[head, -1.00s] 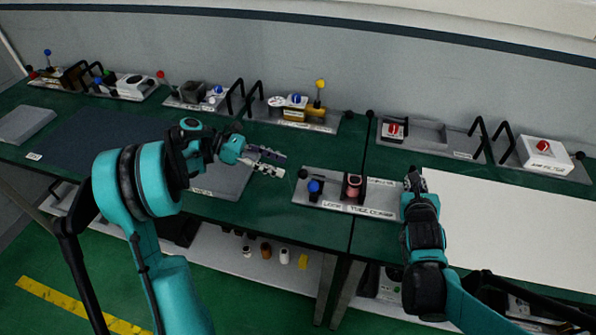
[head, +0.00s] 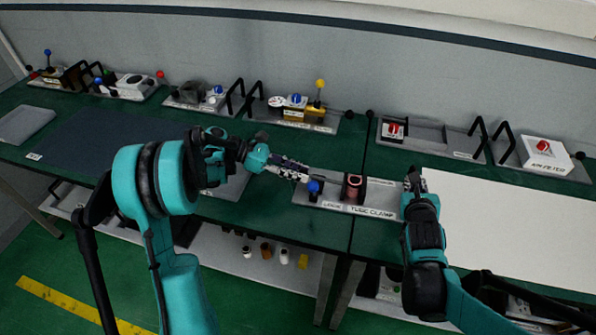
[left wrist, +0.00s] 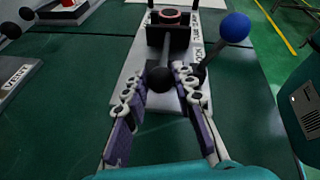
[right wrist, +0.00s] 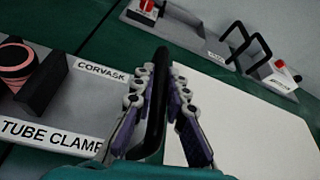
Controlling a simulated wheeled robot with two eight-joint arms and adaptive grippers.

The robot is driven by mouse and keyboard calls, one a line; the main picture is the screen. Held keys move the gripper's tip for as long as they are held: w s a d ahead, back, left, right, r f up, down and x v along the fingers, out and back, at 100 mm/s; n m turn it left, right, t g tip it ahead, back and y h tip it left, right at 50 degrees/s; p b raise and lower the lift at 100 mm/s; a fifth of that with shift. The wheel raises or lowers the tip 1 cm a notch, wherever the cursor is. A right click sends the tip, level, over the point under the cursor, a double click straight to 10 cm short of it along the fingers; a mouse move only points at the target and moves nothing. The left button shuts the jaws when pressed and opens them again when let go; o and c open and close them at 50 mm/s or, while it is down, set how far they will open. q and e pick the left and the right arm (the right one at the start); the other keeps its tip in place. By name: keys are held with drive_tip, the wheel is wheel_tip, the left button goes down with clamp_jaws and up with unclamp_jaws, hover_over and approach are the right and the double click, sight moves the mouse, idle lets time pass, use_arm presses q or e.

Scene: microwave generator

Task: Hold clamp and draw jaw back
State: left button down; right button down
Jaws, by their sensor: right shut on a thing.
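The tube clamp's light grey plate (head: 335,206) lies near the table's front edge, labelled "TUBE CLAMP" and "LOCK". It carries dark blocks, a pink ring (head: 353,182) and a lever with a blue knob (head: 314,187). In the left wrist view, a rod with a black ball knob (left wrist: 160,80) runs out of the clamp's near end. My left gripper (head: 302,173) is open, its fingers (left wrist: 157,77) on either side of the ball, with gaps. My right gripper (head: 413,180) is shut on an upright black handle (right wrist: 156,100) at the plate's right end.
A white board (head: 510,225) covers the table right of my right gripper. Several fixtures with knobs and black handles stand along the back, including a white box (head: 545,155) with a red knob. A dark mat (head: 100,145) lies at left. Green table behind the clamp is clear.

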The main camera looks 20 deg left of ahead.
use_arm(q)
drive_tip(key=shift+s+a, duration=0.15)
drive_tip(key=shift+a, duration=2.35)
use_arm(e)
drive_tip(key=shift+d+f, duration=0.1)
use_arm(q)
drive_tip(key=c, duration=1.2)
unclamp_jaws()
drive_tip(key=v, duration=0.7)
drive_tip(key=shift+a+r, duration=0.1)
drive_tip(key=shift+a, duration=0.1)
use_arm(e)
drive_tip(key=c, duration=1.5)
unclamp_jaws()
drive_tip(key=shift+o, duration=0.2)
